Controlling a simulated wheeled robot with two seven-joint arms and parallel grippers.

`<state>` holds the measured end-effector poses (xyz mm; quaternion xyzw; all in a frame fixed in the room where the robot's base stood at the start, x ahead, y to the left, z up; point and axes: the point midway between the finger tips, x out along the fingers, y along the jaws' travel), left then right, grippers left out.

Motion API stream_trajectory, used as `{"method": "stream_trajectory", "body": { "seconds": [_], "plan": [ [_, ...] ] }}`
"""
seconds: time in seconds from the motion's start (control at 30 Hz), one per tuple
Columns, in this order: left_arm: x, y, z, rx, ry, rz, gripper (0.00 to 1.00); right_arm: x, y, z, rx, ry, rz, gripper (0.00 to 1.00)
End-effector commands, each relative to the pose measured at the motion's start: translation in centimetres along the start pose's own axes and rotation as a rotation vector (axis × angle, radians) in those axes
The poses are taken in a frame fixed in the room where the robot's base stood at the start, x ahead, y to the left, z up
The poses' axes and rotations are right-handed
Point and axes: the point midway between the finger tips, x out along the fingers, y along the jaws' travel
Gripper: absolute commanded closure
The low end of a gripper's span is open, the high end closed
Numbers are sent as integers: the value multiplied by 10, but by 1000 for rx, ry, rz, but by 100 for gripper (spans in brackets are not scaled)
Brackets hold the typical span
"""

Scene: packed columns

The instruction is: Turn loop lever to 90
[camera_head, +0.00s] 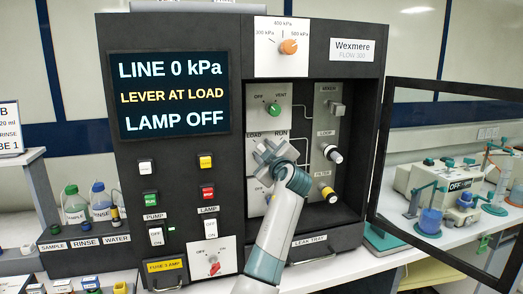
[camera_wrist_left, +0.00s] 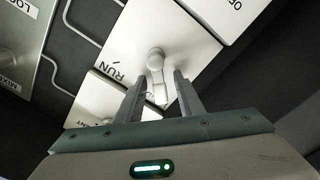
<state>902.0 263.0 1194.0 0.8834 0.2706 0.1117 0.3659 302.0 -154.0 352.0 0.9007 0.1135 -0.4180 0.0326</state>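The loop lever (camera_wrist_left: 155,62) is a pale lever with a round hub on a white plate marked RUN in the left wrist view. In the head view its plate carries LOAD and RUN labels, and my left gripper (camera_head: 272,155) covers most of the lever. In the wrist view my left gripper (camera_wrist_left: 161,80) has its two fingers apart, one on each side of the lever's handle, with narrow gaps showing. Contact is not clear. The display (camera_head: 170,95) reads LINE 0 kPa, LEVER AT LOAD, LAMP OFF. My right gripper is not in view.
Above the lever is a green OFF/VENT knob (camera_head: 273,109); to its right are the LOOP knob (camera_head: 332,155) and yellow FILTER knob (camera_head: 328,194). An open framed door (camera_head: 378,170) stands at right. Bottles (camera_head: 100,202) stand at left.

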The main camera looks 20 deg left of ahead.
Motion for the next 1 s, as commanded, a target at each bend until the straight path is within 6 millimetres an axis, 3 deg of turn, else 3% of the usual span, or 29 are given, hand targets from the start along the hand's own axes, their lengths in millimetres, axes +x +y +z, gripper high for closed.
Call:
{"method": "stream_trajectory", "body": {
  "seconds": [0.17,0.3,0.33,0.7,1.0],
  "plan": [
    [0,0,0,0,0,0,66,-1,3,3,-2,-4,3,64],
    [0,0,0,0,0,0,97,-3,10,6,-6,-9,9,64],
    [0,0,0,0,0,0,100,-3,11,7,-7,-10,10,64],
    [0,0,0,23,0,0,100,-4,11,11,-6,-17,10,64],
    [0,5,1,153,-1,0,100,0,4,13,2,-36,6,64]
  ]
}}
